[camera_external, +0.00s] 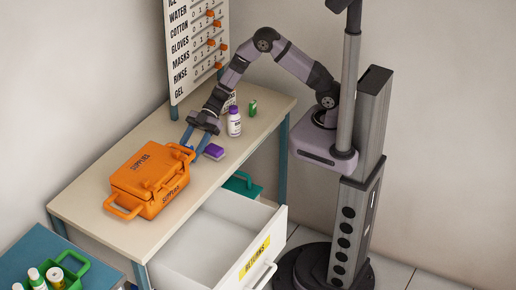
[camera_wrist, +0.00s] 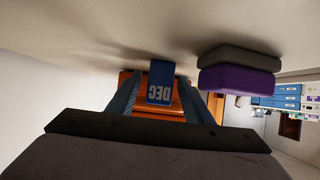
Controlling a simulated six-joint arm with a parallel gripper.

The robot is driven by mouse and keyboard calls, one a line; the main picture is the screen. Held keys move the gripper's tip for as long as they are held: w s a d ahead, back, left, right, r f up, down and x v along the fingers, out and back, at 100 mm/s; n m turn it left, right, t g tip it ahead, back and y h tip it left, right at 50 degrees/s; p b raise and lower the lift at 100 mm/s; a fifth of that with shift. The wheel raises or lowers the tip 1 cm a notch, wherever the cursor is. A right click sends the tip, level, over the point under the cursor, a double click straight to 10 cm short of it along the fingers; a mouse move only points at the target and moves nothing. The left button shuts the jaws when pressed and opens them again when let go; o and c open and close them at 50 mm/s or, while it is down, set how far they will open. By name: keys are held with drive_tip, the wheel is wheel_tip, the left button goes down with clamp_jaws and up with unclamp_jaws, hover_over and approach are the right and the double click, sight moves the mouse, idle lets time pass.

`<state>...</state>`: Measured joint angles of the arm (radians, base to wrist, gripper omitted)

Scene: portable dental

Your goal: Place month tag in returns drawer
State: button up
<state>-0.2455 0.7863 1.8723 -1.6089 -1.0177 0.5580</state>
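The month tag (camera_wrist: 160,84) is a small blue block with DEC in white letters, upside down in the wrist view. I cannot make it out in the external view, where my gripper covers that area. My gripper (camera_external: 196,146) points down at the table just behind the orange case, its blue fingers spread. In the wrist view my gripper (camera_wrist: 161,90) has a finger on each side of the tag, with a gap visible beside it. The returns drawer (camera_external: 250,262), white with a yellow RETURNS label, is pulled out below the table's front edge and looks empty.
The orange SUPPLIES case (camera_external: 145,175) stands left of my gripper, close to it. A purple and grey block (camera_external: 214,151) lies to the right, with a white bottle (camera_external: 234,122) and a green item (camera_external: 253,108) behind. A pegged board (camera_external: 197,45) stands at the back.

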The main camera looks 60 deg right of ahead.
drive_tip(key=shift+r, duration=0.1)
drive_tip(key=shift+d+r, duration=0.1)
drive_tip(key=v, duration=0.4)
drive_tip(key=shift+w+d+r, duration=0.1)
drive_tip(key=shift+d+r, duration=0.05)
drive_tip(key=shift+d, duration=0.1)
wheel_tip(320, 180, up, 5)
drive_tip(key=shift+d+r, duration=0.1)
drive_tip(key=shift+r, duration=0.1)
drive_tip(key=shift+o, duration=0.5)
drive_tip(key=shift+r, duration=0.85)
